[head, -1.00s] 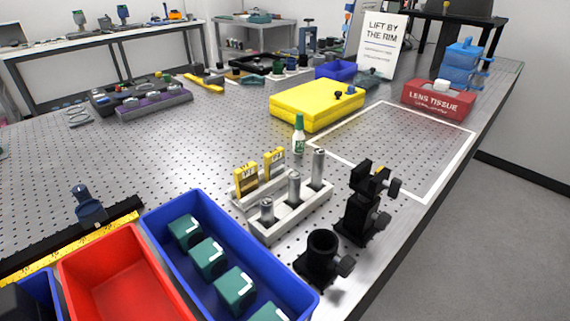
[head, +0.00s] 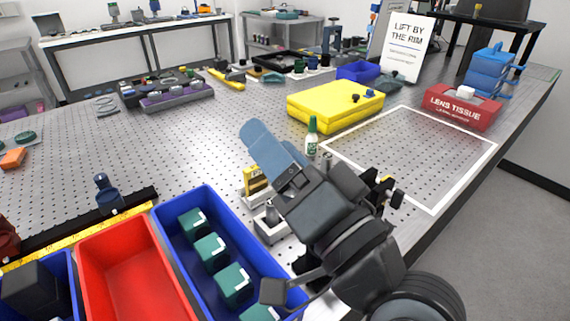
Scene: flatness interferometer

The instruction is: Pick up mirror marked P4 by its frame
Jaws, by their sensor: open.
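No mirror with a readable P4 mark shows. A yellow-framed upright plate (head: 256,181) stands in a holder mid-bench, left of my arm; its label is too small to read, and I cannot tell whether it is a mirror. My gripper (head: 258,136) reaches in from the lower right, its blue-grey finger end pointing up and left above the bench, close to the plate in the picture. It is open and holds nothing that I can see. My arm hides much of the post rack (head: 268,228) and most of the black mounts on the right.
A blue bin (head: 178,250) with several teal cubes and a red bin (head: 128,270) stand at front left. A green-capped bottle (head: 311,140), yellow case (head: 335,108) and tissue box (head: 460,108) stand farther back. The white-outlined area (head: 420,150) is clear.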

